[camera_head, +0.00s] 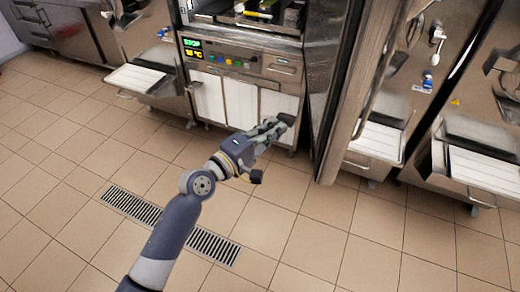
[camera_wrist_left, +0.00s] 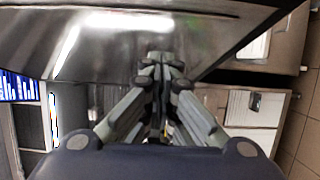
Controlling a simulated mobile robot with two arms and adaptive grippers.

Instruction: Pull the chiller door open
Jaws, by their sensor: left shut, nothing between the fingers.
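The chiller door (camera_head: 347,90) stands swung open to the right of the chiller, seen nearly edge-on in the head view. The chiller's interior (camera_head: 262,14) shows beside it, with several items on its shelves. My left gripper (camera_head: 284,122) is to the left of the door's lower part, in front of the white lower panels. Its fingers are together with nothing between them, and they also show closed in the left wrist view (camera_wrist_left: 160,62). A shiny steel surface lies beyond the fingertips there; I cannot tell if they touch it. My right gripper is out of view.
A control panel with a STOP display (camera_head: 192,43) is on the machine front. A white-topped tray (camera_head: 138,78) juts out at left, and another (camera_head: 378,141) stands right of the door. Tiled floor is clear around a drain grate (camera_head: 132,205).

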